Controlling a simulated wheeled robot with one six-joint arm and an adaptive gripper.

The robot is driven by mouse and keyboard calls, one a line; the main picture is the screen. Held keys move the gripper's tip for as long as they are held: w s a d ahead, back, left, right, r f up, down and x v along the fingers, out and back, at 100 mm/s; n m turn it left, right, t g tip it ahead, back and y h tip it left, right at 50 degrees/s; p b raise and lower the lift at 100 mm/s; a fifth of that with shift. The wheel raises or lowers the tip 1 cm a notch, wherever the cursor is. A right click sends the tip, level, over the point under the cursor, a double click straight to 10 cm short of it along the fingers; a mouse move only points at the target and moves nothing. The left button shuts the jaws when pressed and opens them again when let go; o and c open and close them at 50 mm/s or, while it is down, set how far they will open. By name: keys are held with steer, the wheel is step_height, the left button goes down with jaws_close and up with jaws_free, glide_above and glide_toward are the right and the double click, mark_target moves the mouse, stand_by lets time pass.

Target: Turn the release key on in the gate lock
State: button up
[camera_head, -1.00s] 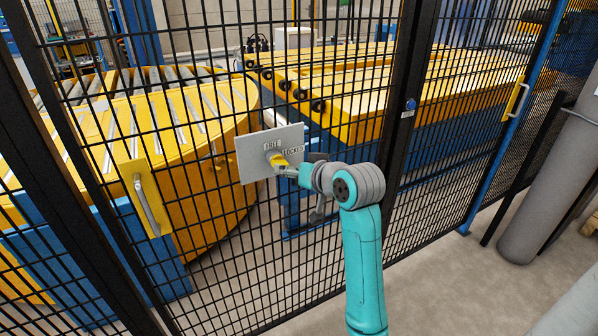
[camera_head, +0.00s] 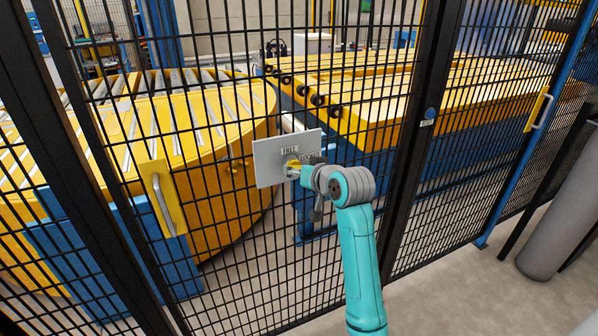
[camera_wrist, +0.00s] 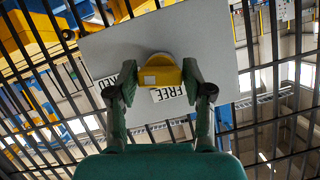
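A grey lock plate (camera_head: 268,163) is on the black mesh fence, with a FREE label near its top and a LOCKED label to the right, partly hidden. The yellow release key (camera_head: 293,164) sits at the plate's middle, with my gripper (camera_head: 297,170) at it from the lower right. In the wrist view the plate (camera_wrist: 222,45) fills the upper middle. The FREE label shows just below the key; the left finger partly covers the LOCKED label.
Mesh fence with dark posts (camera_head: 419,130) spans the front. A yellow plate with a handle (camera_head: 165,200) is at left, another handle (camera_head: 539,108) at right. Behind the mesh are yellow roller conveyors (camera_head: 190,120). A grey cylinder (camera_head: 560,220) stands at right; the floor before the fence is clear.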

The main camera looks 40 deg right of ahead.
jaws_close()
steer(key=shift+d+m+t+y, duration=0.15)
steer(key=shift+m+t+y, duration=0.15)
steer(key=shift+m+y, duration=0.45)
steer(key=shift+f+m+t+y, duration=0.1)
steer(key=shift+m+t+y, duration=0.2)
steer(key=shift+m, duration=0.75)
steer(key=shift+m+y, duration=0.25)
steer(key=shift+m, duration=0.05)
steer(key=m+t+y, duration=0.1)
steer(key=m, duration=0.3)
steer(key=shift+f+t, duration=0.1)
steer(key=shift+t, duration=0.3)
steer(key=o, duration=0.7)
jaws_free()
steer(key=shift+c, duration=0.2)
steer(key=shift+o, duration=0.2)
